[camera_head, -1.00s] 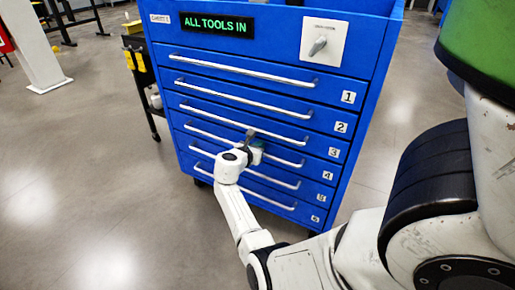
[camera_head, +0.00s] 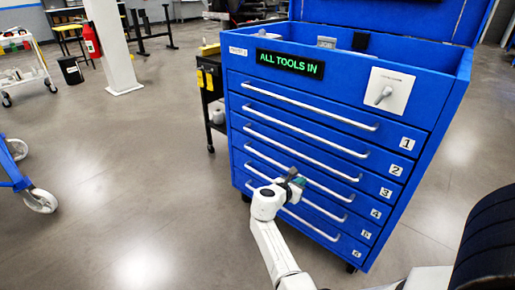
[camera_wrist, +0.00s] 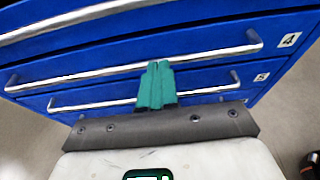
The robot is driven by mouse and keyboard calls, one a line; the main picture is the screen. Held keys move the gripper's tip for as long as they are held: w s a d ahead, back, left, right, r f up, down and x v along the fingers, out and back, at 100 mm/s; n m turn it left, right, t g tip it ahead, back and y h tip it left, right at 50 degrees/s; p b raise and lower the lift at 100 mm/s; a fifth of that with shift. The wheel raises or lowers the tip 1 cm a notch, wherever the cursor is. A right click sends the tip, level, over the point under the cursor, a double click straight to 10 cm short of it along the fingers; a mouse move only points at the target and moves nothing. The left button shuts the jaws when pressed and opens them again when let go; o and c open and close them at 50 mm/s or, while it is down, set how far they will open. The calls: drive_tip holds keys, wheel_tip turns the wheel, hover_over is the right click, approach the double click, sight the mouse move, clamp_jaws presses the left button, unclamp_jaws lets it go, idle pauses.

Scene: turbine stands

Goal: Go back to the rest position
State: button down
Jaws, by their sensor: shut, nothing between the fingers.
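My gripper (camera_head: 291,181) is in front of the lower drawers of a blue tool chest (camera_head: 395,222) in the head view. In the wrist view its two green fingers (camera_wrist: 156,86) are together with nothing between them. The fingers overlap the drawer fronts near a long silver handle (camera_wrist: 150,72); I cannot tell whether they touch it. All numbered drawers look closed. A lit sign (camera_head: 290,64) on the chest reads "ALL TOOLS IN". A white plate with a rotary switch (camera_head: 388,92) is at its upper right.
A dark cart (camera_head: 211,100) with yellow items stands left of the chest. A white pillar (camera_head: 111,45), a red extinguisher (camera_head: 91,40) and a white trolley (camera_head: 22,65) are farther back. A blue wheeled frame (camera_head: 14,172) is at the left edge. The floor between is clear.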

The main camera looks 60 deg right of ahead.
drive_tip(key=s+a+f+m+t+y, duration=0.15)
drive_tip(key=a+m+y, duration=0.35)
drive_tip(key=a, duration=0.9)
drive_tip(key=s+a+f+m+t+y, duration=0.1)
drive_tip(key=s+a+m+t+y, duration=0.25)
drive_tip(key=a, duration=1.15)
drive_tip(key=s+a+f+m+y, duration=0.15)
drive_tip(key=a+m+y, duration=0.5)
drive_tip(key=a, duration=0.75)
wheel_tip(320, 180, up, 19)
drive_tip(key=h+p, duration=0.1)
drive_tip(key=p, duration=1.8)
drive_tip(key=shift+s+d, duration=0.15)
drive_tip(key=shift+d, duration=0.25)
